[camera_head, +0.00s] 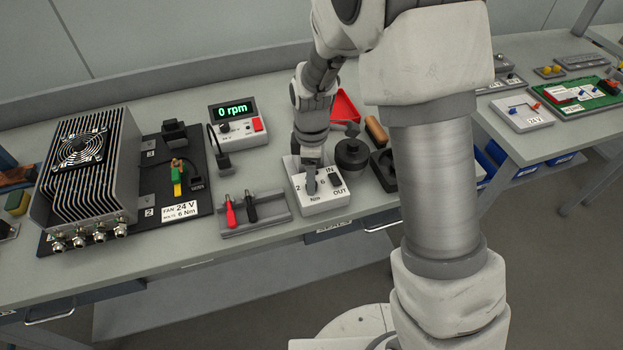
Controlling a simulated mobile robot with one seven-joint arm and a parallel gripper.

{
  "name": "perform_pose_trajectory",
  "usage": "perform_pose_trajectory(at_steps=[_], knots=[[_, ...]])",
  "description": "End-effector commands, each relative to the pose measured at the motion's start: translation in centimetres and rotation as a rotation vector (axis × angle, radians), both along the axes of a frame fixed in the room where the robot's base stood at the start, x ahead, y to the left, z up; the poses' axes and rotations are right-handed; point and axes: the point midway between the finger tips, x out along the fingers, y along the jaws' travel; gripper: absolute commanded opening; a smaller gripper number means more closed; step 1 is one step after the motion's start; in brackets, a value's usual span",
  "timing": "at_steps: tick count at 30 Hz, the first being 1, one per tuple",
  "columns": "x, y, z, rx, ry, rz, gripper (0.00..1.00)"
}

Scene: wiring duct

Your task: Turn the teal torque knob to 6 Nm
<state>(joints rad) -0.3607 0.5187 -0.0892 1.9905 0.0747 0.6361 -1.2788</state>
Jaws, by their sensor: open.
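A white torque box (318,205) stands at the bench's front edge, marked 2, 6, Nm, IN and OUT, with a black rocker switch (335,180) on its right half. My gripper (311,186) points down over the left half of the box, between the 2 and the 6. It is open. I see no teal knob; the spot between the marks is covered by my gripper, so the knob's setting is hidden. I cannot tell whether the fingers touch anything there. A label (181,211) on the black board at left reads FAN 24 V and 6 Nm.
A finned unit with a fan (85,165) stands at left. A small box with a 0 rpm display (236,125) stands behind. A grey holder (255,212) with red and black probes lies just left of the torque box. A dark round part (351,156) stands close at right.

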Motion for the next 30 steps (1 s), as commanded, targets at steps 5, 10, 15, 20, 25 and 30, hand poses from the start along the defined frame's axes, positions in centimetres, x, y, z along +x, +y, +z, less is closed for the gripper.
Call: perform_pose_trajectory(at_steps=[5,10,15,20,25,30], knots=[[0.0,0.0,-1.5,-0.001,0.001,0.0,0.67],[0.0,0.0,-1.8,0.0,-0.001,0.001,0.67],[0.0,0.0,-1.8,0.0,-0.001,0.0,0.63],[0.0,0.0,-1.8,0.0,-0.001,0.0,0.34],[0.0,0.0,-1.8,0.0,-0.001,0.0,0.04],[0.0,0.0,-1.7,0.0,-0.001,0.0,0.0]])
